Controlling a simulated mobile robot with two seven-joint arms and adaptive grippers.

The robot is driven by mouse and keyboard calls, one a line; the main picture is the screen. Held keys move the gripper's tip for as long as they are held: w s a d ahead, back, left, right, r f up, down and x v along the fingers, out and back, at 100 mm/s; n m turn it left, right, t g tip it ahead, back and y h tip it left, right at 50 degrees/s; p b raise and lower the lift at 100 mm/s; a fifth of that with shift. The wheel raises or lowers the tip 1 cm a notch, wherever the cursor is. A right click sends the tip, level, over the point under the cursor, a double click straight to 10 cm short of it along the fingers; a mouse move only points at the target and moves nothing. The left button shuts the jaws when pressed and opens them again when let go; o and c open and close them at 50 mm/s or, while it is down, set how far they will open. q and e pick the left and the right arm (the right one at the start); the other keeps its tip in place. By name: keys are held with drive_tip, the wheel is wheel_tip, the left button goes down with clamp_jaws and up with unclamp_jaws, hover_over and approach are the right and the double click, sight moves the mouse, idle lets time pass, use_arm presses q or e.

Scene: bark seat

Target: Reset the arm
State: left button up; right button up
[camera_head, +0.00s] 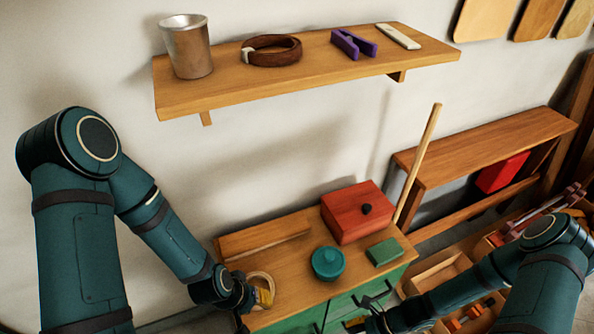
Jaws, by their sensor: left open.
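My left arm comes in from the left and reaches down to the front left of the cabinet top. My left gripper (264,297) is open there, close beside a pale ring-shaped thing (262,275). I cannot tell whether they touch. My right arm comes in from the lower right. My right gripper (362,322) is low at the bottom edge, in front of the green cabinet drawers (340,306). Its fingers are small and dark, and their opening is unclear.
A wall shelf (310,72) hangs above with a metal cup (187,48). A wooden stick (418,165) leans at the right.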

drive_tip(key=w+a+r+n+t+h, duration=0.1)
drive_tip(key=r+n, duration=0.4)
drive_tip(key=n, duration=0.5)
drive_tip(key=w+a+r+n+t+h, duration=0.2)
drive_tip(key=w+a+r+n+h, duration=0.1)
drive_tip(key=n, duration=0.7)
wheel_tip(320, 180, up, 3)
drive_tip(key=shift+w+a+f+n+h, duration=0.1)
drive_tip(key=shift+w+a+n+h, duration=0.3)
drive_tip(key=shift+w+h, duration=0.55)
drive_tip(key=shift+s, duration=0.1)
